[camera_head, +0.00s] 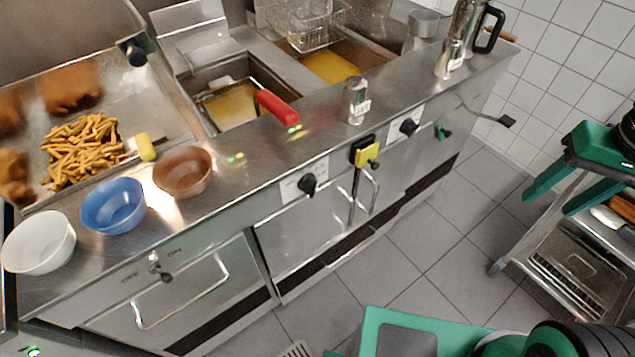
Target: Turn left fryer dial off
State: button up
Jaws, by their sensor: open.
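The left fryer dial (308,184) is a black knob on a white label plate on the steel counter's front, below the left fryer (228,105) with the red-handled basket. Its exact setting is too small to read. A similar right dial (408,126) sits further right on the same front. My gripper (550,201) is at the right edge of the head view. Its two green fingers are apart, with nothing seen between them. It is well to the right of the left dial and not touching it.
A yellow-and-black tool (366,154) hangs on the front between the dials. Door handles and a black-ended lever (507,121) stick out. Bowls, including a blue bowl (113,205), line the counter's left. A steel rack (575,265) stands at right. The tiled floor (430,235) between is clear.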

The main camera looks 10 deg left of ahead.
jog(key=w+a+f+n+y, duration=0.1)
jog(key=w+a+n, duration=0.2)
jog(key=a, duration=0.5)
jog(key=w+a+f+n+y, duration=0.1)
jog(key=w+a+n, duration=0.15)
jog(key=a, duration=0.55)
jog(key=n+g+y, duration=0.1)
jog(key=n+y, duration=0.2)
jog(key=n, duration=0.2)
send_near(318, 184)
jog(key=f, duration=0.1)
jog(key=x, duration=1)
jog(key=shift+a+r, duration=0.15)
jog(key=shift+a, duration=0.05)
jog(key=shift+c, duration=0.7)
jog(key=c, duration=0.9)
jog(key=shift+d, duration=0.15)
